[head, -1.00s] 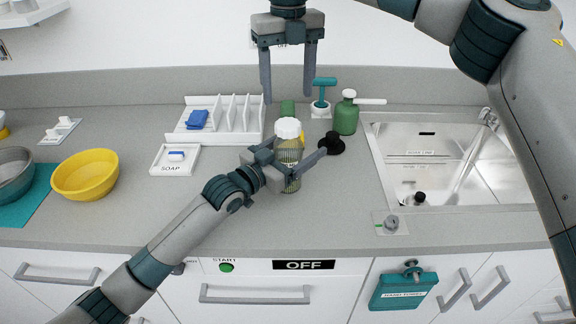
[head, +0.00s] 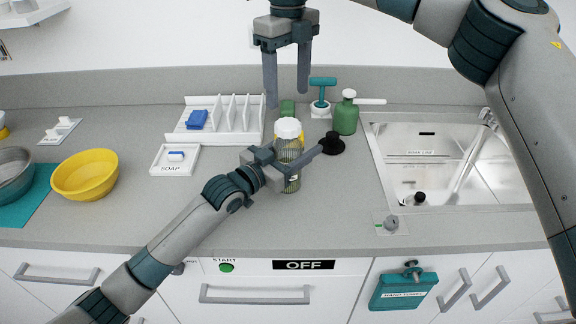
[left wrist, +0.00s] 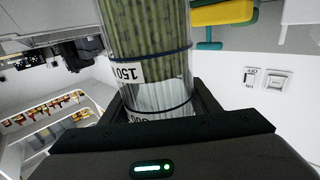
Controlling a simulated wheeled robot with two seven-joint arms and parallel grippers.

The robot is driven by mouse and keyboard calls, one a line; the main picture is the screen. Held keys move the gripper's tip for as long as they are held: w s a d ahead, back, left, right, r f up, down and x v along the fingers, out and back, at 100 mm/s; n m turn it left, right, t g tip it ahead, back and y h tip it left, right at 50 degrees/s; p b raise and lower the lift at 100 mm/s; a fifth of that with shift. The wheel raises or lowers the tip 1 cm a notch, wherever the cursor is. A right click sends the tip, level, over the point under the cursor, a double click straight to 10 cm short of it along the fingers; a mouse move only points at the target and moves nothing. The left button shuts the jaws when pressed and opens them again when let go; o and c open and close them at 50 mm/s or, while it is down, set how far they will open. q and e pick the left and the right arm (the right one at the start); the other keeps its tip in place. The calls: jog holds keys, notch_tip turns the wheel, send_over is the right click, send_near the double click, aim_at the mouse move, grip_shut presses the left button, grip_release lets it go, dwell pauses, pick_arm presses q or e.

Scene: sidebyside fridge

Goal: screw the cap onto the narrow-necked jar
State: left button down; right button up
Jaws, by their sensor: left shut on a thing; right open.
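The clear jar (head: 291,182) stands upright on the counter, with greenish contents. It also shows in the left wrist view (left wrist: 150,35), with dark bands and an upside-down "150" label. A white cap (head: 288,128) sits on the jar's top; I cannot tell how tightly it is seated. The neck is hidden under it. My left gripper (head: 297,150) is shut on the jar's body from the left and front; its far finger is partly hidden. My right gripper (head: 287,98) is open and empty, pointing down above the cap, with its fingertips apart from it.
A black round object (head: 332,144) lies close to the left gripper's right fingertip. A green bottle (head: 345,117), teal-handled item (head: 322,92) and white rack (head: 240,125) stand behind. The sink (head: 440,165) is right, a yellow bowl (head: 85,176) left. The front counter is clear.

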aim_at(288, 123)
jog(key=n, duration=2.6)
jog(key=shift+n, duration=0.4)
jog(key=shift+f, duration=4)
